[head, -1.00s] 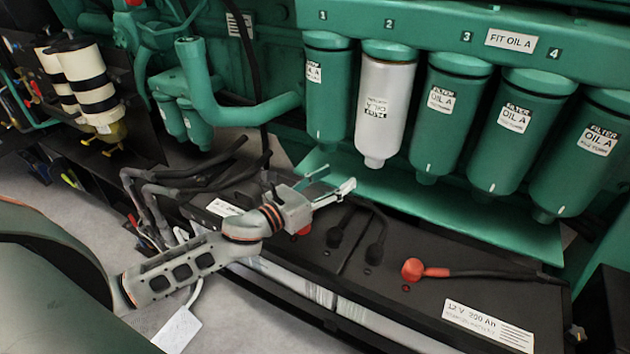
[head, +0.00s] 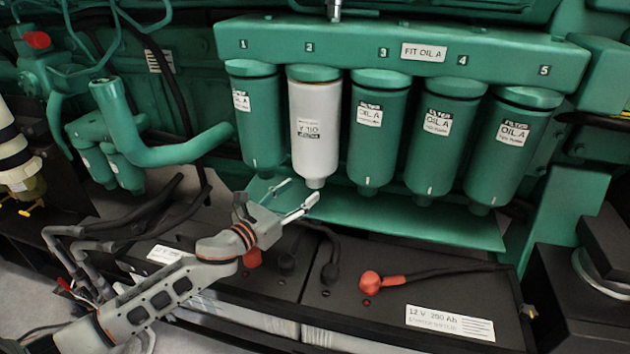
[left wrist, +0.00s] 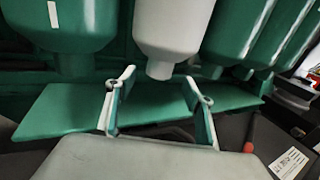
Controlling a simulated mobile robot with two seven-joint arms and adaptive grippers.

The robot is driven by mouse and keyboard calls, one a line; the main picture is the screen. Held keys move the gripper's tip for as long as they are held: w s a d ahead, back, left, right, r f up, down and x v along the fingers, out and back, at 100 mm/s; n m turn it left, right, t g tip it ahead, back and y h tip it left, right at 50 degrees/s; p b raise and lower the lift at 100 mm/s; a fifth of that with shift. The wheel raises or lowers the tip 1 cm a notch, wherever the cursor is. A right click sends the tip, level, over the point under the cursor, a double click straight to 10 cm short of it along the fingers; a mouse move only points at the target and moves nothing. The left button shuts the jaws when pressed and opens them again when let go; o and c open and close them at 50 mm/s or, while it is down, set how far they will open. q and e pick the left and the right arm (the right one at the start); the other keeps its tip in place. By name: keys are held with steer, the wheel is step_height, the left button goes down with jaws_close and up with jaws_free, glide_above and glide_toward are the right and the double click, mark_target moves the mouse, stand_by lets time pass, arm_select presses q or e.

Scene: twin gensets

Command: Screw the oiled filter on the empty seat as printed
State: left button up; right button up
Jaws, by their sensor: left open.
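A white filter (head: 314,135) hangs under position 2 of the green header (head: 350,48); its label reads upside down. Green filters hang at position 1 (head: 257,125), position 3 (head: 374,145), position 4 (head: 440,150) and position 5 (head: 508,160). A plate on the header reads "FIT OIL A" (head: 424,52). My left gripper (head: 298,193) is open and empty, just below and left of the white filter's narrow lower end. In the left wrist view the white filter (left wrist: 172,30) stands beyond the two spread fingers (left wrist: 160,80). My right gripper is not seen.
A green shelf (head: 420,225) runs under the filters. Black batteries (head: 340,300) with a red terminal (head: 371,283) and cables lie in front. A bent green pipe (head: 165,153) rises at the left, with a smaller green filter pair (head: 110,165) beside it.

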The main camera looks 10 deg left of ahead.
mark_target(313, 185)
arm_select(q)
steer(key=shift+b+x, duration=0.35)
steer(key=shift+x, duration=3.5)
jaws_close()
steer(key=shift+s+d+r+n+t+y+p, duration=0.1)
steer(key=shift+n+t+y+p, duration=0.15)
steer(key=shift+n+y, duration=0.3)
steer(key=shift+d+n+t+y+p, duration=0.15)
steer(key=shift+n+t+y, duration=0.15)
steer(key=shift+y, duration=0.35)
steer(key=n+y, duration=0.1)
steer(key=y, duration=0.1)
steer(key=shift+a+n+y, duration=0.15)
steer(key=shift+n+y, duration=0.2)
steer(key=shift+y, duration=0.05)
steer(key=shift+a+n+t+y, duration=0.15)
steer(key=shift+n+t+y, duration=0.1)
steer(key=shift+n+y, duration=0.4)
steer(key=shift+y, duration=0.25)
